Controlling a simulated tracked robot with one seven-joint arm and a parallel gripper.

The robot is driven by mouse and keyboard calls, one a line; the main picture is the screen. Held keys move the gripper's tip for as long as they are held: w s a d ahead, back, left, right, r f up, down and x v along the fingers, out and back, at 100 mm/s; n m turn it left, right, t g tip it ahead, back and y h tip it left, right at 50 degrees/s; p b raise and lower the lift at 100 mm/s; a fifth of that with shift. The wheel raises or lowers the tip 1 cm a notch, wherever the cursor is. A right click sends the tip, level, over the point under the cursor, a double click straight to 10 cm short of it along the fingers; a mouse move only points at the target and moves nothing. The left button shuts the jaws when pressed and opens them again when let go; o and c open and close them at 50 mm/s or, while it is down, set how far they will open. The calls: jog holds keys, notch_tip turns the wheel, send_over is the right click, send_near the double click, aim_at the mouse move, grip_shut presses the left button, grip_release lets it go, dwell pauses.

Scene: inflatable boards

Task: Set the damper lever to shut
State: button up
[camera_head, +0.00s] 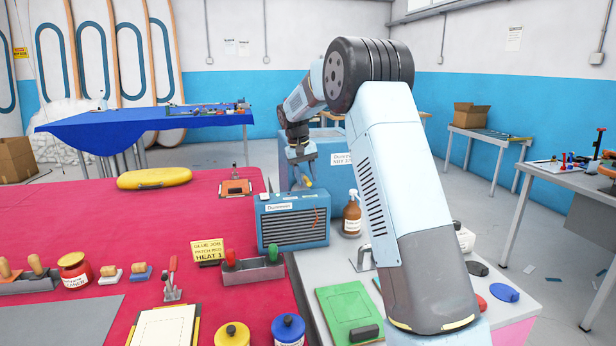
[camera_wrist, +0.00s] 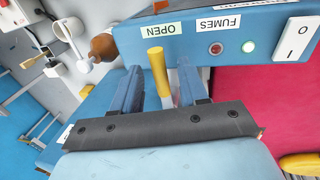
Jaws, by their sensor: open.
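The damper lever has a yellow handle (camera_wrist: 158,72) and stands on the blue unit (camera_wrist: 185,50) beside a label reading OPEN (camera_wrist: 160,29). In the wrist view my gripper (camera_wrist: 158,88) is open, with one finger on each side of the handle; I cannot tell whether either finger touches it. In the head view my gripper (camera_head: 302,158) is above the blue grilled unit (camera_head: 293,222), pointing down, and a small yellow piece of the lever (camera_head: 307,181) shows under it. The lever's base is partly hidden.
A brown bottle (camera_head: 352,214) stands close to the right. A second blue box (camera_head: 325,178) stands behind.

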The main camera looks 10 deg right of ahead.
jog(key=shift+c, duration=0.2)
grip_shut()
